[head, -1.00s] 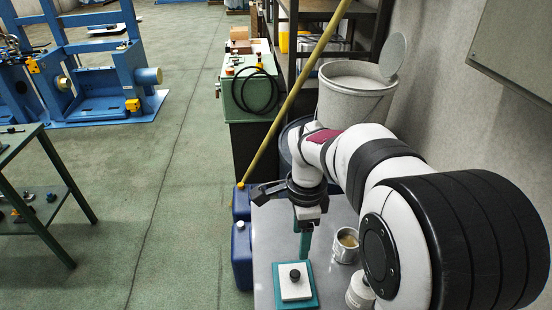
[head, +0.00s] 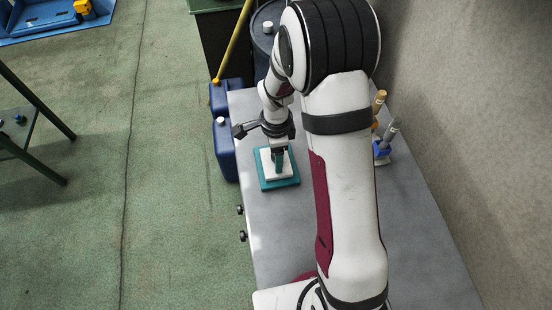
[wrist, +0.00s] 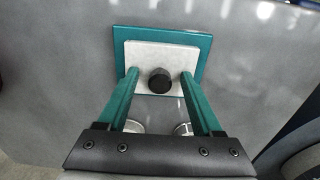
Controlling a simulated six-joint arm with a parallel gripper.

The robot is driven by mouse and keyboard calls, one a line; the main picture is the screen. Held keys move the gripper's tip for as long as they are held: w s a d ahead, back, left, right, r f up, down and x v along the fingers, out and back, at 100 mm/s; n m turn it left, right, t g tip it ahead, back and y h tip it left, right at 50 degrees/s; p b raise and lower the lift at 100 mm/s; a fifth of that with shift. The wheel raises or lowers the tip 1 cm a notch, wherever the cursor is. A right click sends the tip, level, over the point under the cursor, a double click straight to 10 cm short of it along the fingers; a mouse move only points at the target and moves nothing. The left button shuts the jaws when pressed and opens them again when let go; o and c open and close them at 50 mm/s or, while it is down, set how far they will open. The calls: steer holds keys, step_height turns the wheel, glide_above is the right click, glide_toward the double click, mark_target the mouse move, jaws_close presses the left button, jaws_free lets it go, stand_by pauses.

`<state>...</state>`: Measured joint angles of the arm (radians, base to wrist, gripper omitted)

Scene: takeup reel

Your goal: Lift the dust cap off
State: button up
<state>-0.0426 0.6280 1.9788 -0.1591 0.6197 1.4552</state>
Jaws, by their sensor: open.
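The dust cap looks like a pale square plate (wrist: 147,56) with a round black knob (wrist: 159,80) in its middle. It sits on a larger teal square base (wrist: 199,40); in the head view the pale plate (head: 265,161) and base (head: 268,184) lie on the grey bench. My gripper (wrist: 160,75) is open, its two teal fingers on either side of the knob in the wrist view. I see gaps between fingers and knob. In the head view my gripper (head: 279,164) points down over the plate and hides the knob. Its exact height cannot be told.
Two round metal-topped things (wrist: 182,129) show partly between my fingers in the wrist view. Orange-handled and grey-handled tools (head: 379,101) stand at the bench's right, beside the wall. Blue canisters (head: 224,150) stand off the left edge. The bench (head: 210,215) front has dark knobs (head: 241,236).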

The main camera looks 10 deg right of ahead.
jaws_close()
step_height(320, 180, up, 10)
steer(key=shift+r, duration=0.1)
stand_by(0.5)
